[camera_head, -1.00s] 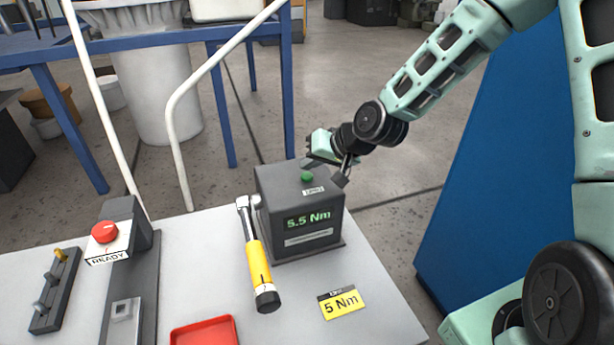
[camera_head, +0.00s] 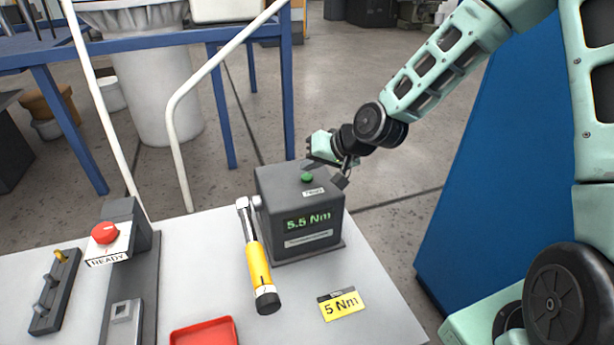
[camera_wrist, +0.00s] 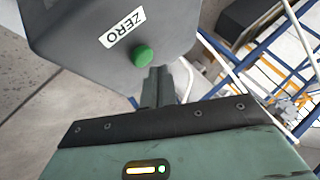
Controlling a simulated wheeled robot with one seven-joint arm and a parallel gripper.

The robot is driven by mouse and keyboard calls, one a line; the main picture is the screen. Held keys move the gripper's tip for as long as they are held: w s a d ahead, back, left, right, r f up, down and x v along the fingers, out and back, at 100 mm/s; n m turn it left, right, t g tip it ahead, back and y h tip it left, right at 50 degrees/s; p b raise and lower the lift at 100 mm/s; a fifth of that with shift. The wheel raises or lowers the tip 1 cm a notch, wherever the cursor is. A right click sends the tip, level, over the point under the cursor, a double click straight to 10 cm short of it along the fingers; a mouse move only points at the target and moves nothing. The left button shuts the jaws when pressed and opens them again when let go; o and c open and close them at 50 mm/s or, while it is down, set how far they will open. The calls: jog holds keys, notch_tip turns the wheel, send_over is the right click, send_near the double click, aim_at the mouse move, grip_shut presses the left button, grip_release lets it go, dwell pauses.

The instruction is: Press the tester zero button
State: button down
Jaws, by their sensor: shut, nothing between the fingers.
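The torque tester (camera_head: 300,215) is a dark grey box on the light table, with a lit display reading 5.5 Nm. Its green zero button (camera_head: 307,178) sits on the top face beside a small white label. In the wrist view the green button (camera_wrist: 143,57) shows next to the ZERO label (camera_wrist: 122,27). My gripper (camera_wrist: 158,88) is shut and empty, its fingertips just short of the button in that picture. In the head view my gripper is at the tester's back right top edge; its fingertips are partly hidden. I cannot tell whether they touch the tester.
A yellow 5 Nm card (camera_head: 341,304) lies in front. A red tray (camera_head: 204,333), a red button stand (camera_head: 105,233) and a white bent rail (camera_head: 180,150) are further left.

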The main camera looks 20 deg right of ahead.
aim_at(311, 178)
dwell(0.7)
jog(key=shift+f+b, duration=0.3)
jog(key=shift+f, duration=0.15)
jog(key=shift+f+b, duration=0.3)
jog(key=shift+f, duration=0.15)
dwell(0.5)
jog(key=shift+r, duration=0.1)
jog(key=shift+r+p, duration=0.8)
jog(key=shift+r, duration=0.15)
notch_tip(311, 178, up, 5)
jog(key=p, duration=0.4)
dwell(0.8)
